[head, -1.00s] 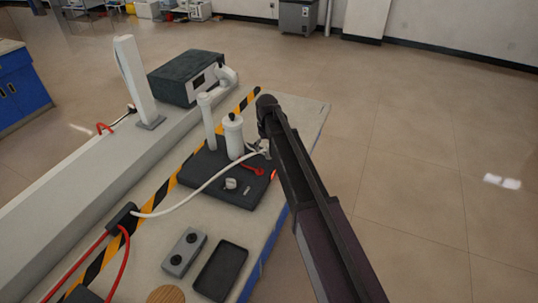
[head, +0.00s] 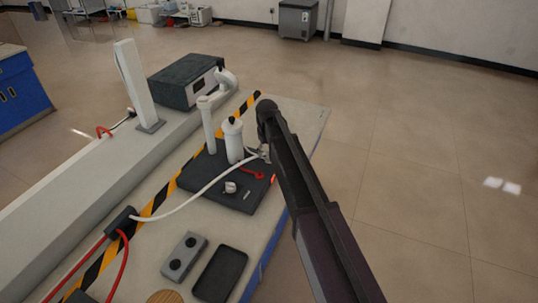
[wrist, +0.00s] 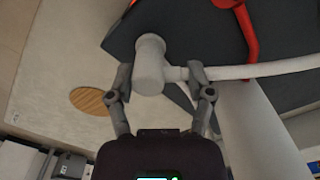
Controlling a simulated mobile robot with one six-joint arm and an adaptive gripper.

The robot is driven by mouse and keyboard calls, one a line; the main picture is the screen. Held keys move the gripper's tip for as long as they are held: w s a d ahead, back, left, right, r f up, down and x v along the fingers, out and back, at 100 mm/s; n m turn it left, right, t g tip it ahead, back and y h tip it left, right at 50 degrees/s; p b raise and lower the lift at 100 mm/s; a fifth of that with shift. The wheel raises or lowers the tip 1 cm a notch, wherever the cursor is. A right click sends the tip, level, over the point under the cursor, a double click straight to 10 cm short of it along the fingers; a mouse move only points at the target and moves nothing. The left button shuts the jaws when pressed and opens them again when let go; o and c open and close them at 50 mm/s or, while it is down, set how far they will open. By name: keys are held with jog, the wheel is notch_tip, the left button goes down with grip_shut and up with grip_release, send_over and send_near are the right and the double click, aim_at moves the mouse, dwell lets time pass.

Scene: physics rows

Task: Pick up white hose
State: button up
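The white hose (head: 200,190) curves over the bench from a black block to the far right of a dark base plate. In the wrist view, the hose (wrist: 270,68) comes in from the right and joins a thick white cylindrical end piece (wrist: 149,66). My gripper (wrist: 160,74) is open, its two grey fingers apart on either side of this end piece. The right finger is at the thin neck by the hose; a gap shows between it and the thick piece. I cannot tell whether the left finger touches. In the head view my arm mostly hides the gripper.
The dark base plate (head: 229,197) carries a white bottle (head: 233,142), a white column (head: 207,125) and a red part (head: 256,174). A grey two-knob box (head: 184,257) and a black tray (head: 220,274) stand nearer. Open floor lies right of the bench.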

aim_at(267, 150)
jog(key=shift+c, duration=0.4)
jog(key=shift+r, duration=0.1)
notch_tip(267, 150, up, 4)
jog(key=p, duration=0.4)
jog(key=shift+f, duration=0.2)
jog(key=s+r+p, duration=0.1)
jog(key=s, duration=1.5)
jog(key=shift+d, duration=0.45)
jog(key=shift+r, duration=0.2)
jog(key=shift+r+p, duration=2.1)
jog(key=shift+p, duration=0.15)
